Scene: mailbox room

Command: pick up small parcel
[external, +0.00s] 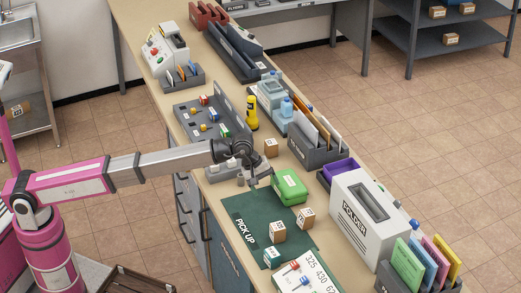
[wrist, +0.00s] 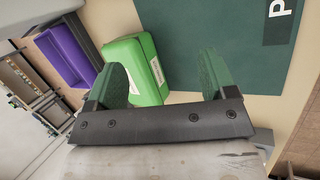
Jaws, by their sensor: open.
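Several small boxes could be the small parcel; I cannot tell which one is meant. Two brown labelled boxes stand on the green PICK UP mat (external: 247,212): a left box (external: 278,234) and a right box (external: 307,216). A small teal-and-white box (external: 271,256) sits at the mat's front edge. Another brown box (external: 271,148) stands behind my gripper on the counter. My gripper (external: 254,182) is open and empty above the counter, left of a green case (external: 290,187). In the wrist view, its fingers (wrist: 162,76) are apart, with the green case (wrist: 150,72) partly behind the left finger.
A white FOLDER box (external: 360,215) and a purple bin (external: 340,168) stand right of the green case. File holders (external: 317,145) and a yellow flashlight (external: 251,115) are behind. The left part of the mat is clear.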

